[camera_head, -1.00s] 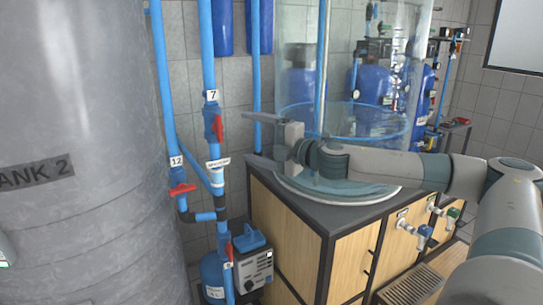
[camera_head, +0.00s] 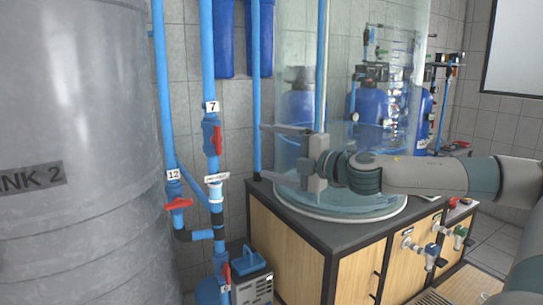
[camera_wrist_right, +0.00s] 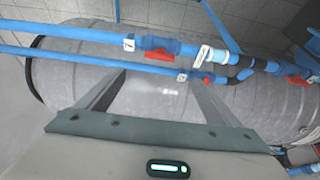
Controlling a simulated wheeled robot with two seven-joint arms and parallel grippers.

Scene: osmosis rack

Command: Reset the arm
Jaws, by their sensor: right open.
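My right arm comes in from the right in the head view. My right gripper (camera_head: 270,155) is open and empty, its two fingers pointing left, one above the other. It is in front of the clear cylinder (camera_head: 350,115) on the cabinet, to the right of the blue pipes. In the right wrist view the two spread fingers (camera_wrist_right: 150,95) show with nothing between them, and the grey tank lies beyond. My left gripper is not in view.
The grey tank (camera_head: 80,220) fills the left. Blue pipes with red-handled valves labelled 7 (camera_head: 212,135) and 12 (camera_head: 175,190) stand beside it. The wooden cabinet (camera_head: 290,240) has taps at its right. A pump unit (camera_head: 250,280) stands low in front.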

